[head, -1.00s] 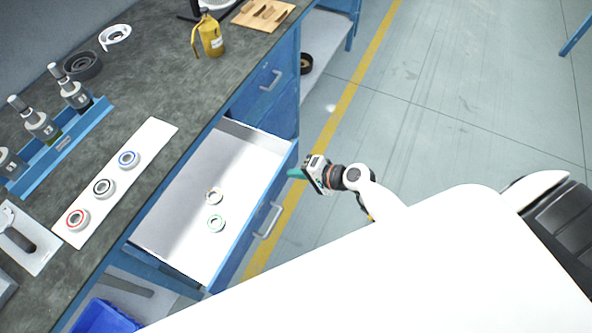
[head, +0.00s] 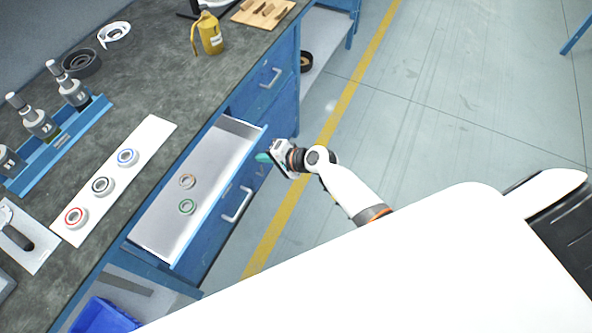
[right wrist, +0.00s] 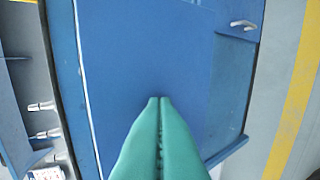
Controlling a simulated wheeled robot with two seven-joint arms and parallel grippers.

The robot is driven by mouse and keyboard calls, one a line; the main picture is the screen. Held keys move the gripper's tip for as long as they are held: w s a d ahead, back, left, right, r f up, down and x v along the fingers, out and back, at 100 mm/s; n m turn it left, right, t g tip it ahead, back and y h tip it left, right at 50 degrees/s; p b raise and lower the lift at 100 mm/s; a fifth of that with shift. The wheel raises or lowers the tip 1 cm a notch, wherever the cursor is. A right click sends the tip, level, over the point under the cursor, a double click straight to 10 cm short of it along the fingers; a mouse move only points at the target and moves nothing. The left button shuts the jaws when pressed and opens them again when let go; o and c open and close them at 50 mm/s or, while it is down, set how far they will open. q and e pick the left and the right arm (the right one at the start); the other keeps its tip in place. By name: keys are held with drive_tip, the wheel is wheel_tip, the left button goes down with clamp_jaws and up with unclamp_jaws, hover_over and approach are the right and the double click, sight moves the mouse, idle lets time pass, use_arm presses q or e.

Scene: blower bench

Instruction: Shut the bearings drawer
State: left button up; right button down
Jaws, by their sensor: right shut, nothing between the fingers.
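The bearings drawer (head: 170,232) is a blue-fronted drawer with a pale interior, partly pulled out from the bench in the head view. In the right wrist view the shut fingers (right wrist: 160,100) point at a blue panel (right wrist: 150,50); contact cannot be told. My left gripper is not in view.
A white strip (head: 146,140) with three bearings lies on the bench top. A closed drawer handle (head: 270,78) is beyond the open drawer. The floor to the right is clear.

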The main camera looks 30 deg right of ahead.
drive_tip(key=b, duration=0.5)
hover_over(224, 152)
drive_tip(key=shift+s+d+f, duration=0.15)
drive_tip(key=shift+s+d, duration=0.05)
drive_tip(key=shift+s, duration=0.1)
drive_tip(key=shift+w+a, duration=0.25)
drive_tip(key=shift+w, duration=0.1)
drive_tip(key=shift+r, duration=0.3)
drive_tip(key=shift+w+r, duration=0.1)
